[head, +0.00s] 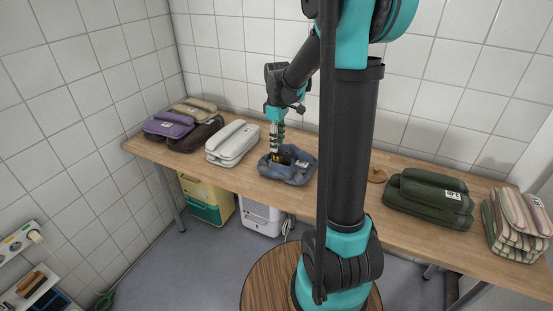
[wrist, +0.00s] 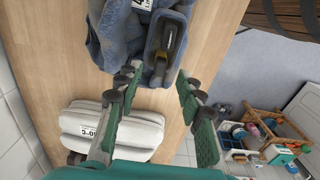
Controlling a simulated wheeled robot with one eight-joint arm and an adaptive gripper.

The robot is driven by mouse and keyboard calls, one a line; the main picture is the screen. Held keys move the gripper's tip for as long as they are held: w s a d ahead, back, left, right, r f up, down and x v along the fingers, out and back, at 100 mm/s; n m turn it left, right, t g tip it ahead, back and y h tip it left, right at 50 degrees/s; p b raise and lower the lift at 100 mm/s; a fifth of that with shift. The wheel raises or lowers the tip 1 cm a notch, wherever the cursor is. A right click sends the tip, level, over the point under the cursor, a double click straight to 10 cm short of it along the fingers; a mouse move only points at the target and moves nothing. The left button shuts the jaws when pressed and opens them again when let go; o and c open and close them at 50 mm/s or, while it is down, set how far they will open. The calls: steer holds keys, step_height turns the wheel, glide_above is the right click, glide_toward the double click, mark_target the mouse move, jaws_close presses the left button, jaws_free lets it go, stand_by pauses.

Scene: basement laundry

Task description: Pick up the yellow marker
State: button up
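A small yellow patch (head: 276,156) shows just under my gripper (head: 276,147) in the head view, beside something dark. It may be the yellow marker, but it is too small to tell. In the wrist view a dark, elongated item with dull yellow parts (wrist: 167,45) lies in a grey-blue oblong hollow in a blue folded cloth bundle (wrist: 110,45). My gripper (wrist: 158,72) is open in the wrist view, its green fingers apart on either side of the hollow's near end.
The wooden table (head: 340,165) holds a white folded stack (head: 232,143) left of the blue bundle, and purple and brown bundles (head: 168,124) farther left. Green (head: 428,198) and striped (head: 520,214) stacks stand at right. A small wooden disc (head: 377,175) lies behind my arm.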

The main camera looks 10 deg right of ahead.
mark_target(277, 158)
step_height(277, 158, down, 5)
steer(key=shift+a+f, duration=0.1)
steer(key=shift+a, duration=0.05)
jaws_close()
stand_by(0.4)
